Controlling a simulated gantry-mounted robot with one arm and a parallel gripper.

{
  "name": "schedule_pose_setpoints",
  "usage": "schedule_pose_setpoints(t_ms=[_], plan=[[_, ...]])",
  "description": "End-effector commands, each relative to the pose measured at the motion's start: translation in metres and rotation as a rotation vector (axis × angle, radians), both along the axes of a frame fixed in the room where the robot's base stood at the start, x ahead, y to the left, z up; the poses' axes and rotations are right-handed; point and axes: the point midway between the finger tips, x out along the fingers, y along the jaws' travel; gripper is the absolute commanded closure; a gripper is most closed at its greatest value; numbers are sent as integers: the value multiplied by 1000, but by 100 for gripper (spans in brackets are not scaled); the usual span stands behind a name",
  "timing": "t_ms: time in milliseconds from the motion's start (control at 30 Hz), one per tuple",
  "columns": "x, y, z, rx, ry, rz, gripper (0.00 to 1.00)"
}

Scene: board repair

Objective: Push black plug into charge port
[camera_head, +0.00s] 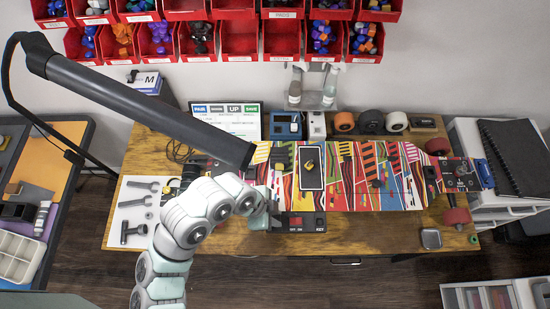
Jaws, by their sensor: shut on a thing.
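My gripper (265,217) is low at the front of the bench, next to the left end of a black box (308,227) with a red switch (295,221). It is shut on a small dark thing that looks like the black plug. The plug is mostly hidden by the fingers and too small to make out clearly. A colourful striped board (391,194) lies across the bench behind the box. The charge port cannot be made out, so I cannot tell whether the plug touches it.
A dark lamp arm (150,108) slants over the bench's left side. Tools lie on a white mat (130,213) at left. Loose wheels (370,121) and a blue device (286,126) stand behind the board. The wooden front edge (370,239) is mostly clear.

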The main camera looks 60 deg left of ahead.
Motion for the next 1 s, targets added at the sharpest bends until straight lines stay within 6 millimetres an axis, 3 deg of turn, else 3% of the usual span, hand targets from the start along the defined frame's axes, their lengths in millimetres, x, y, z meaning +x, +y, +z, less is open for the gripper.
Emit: schedule_pose_setpoints(t_ms=[1000], plan=[[0, 0, -8, 0, 0, 0, 100]])
